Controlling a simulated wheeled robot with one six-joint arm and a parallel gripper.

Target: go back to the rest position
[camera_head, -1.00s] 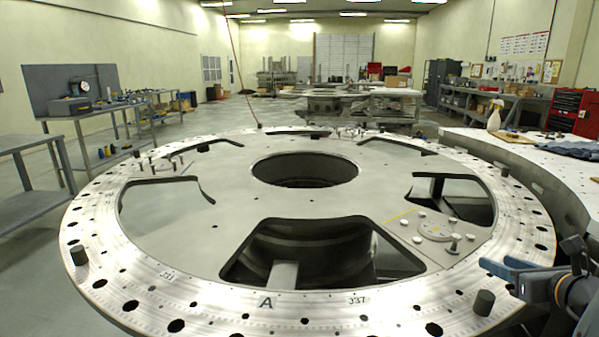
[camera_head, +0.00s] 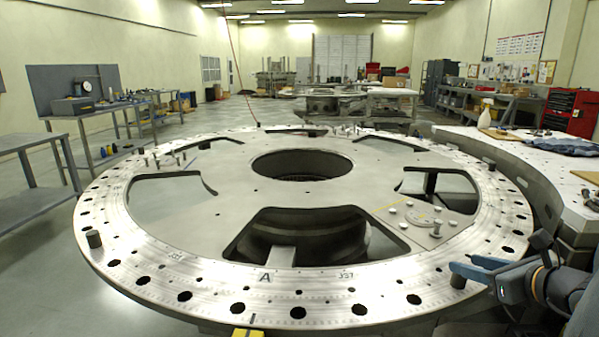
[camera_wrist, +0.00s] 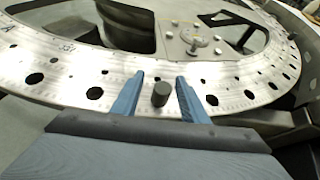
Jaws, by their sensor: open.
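My gripper (camera_head: 470,272) with blue fingers is at the lower right in the head view, at the near right rim of the turret plate (camera_head: 190,270). In the wrist view my gripper (camera_wrist: 160,78) has its two fingers apart with nothing clamped. I cannot tell how far the fingers are above the plate.
A small round fitting (camera_head: 424,219) with several bolts sits on the plate. A white-topped curved table (camera_head: 560,170) is at the right. A yellow piece (camera_head: 248,333) shows at the bottom edge.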

